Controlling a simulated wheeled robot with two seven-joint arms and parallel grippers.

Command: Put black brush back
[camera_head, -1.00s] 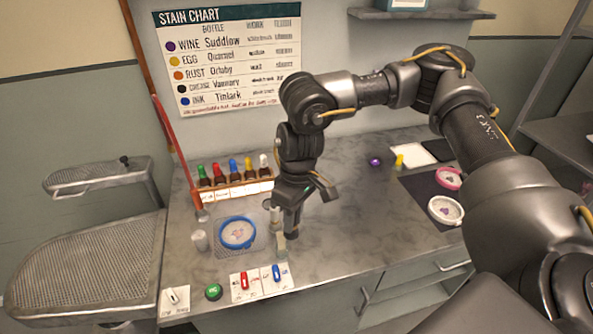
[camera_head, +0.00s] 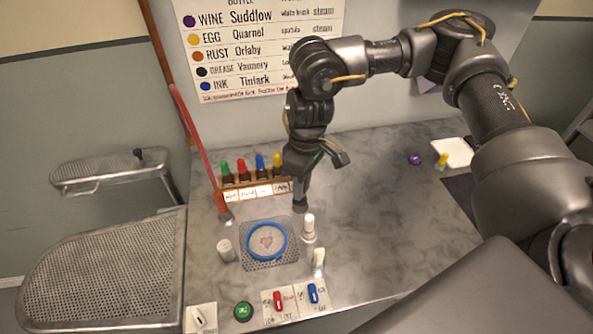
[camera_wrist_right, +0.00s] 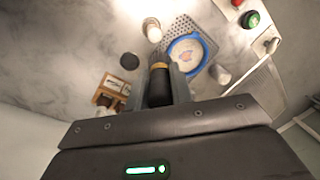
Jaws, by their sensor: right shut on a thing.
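My right gripper (camera_head: 301,200) points down over the counter, just right of the bottle rack and behind the blue-rimmed hoop. In the right wrist view, my right gripper (camera_wrist_right: 165,85) is shut on the black brush (camera_wrist_right: 160,88), which has a black handle, a yellow band and dark bristles pointing away from the palm. In the head view the brush is mostly hidden by the gripper. A dark round spot (camera_wrist_right: 114,83) lies on the counter beside the rack in the wrist view; I cannot tell what it is. My left gripper is not in view.
The bottle rack (camera_head: 258,192) stands left of the gripper. The blue hoop (camera_head: 267,241) lies on a perforated plate. A white-topped item (camera_head: 308,226), a pale upright piece (camera_head: 319,258) and a white cylinder (camera_head: 226,249) stand nearby.

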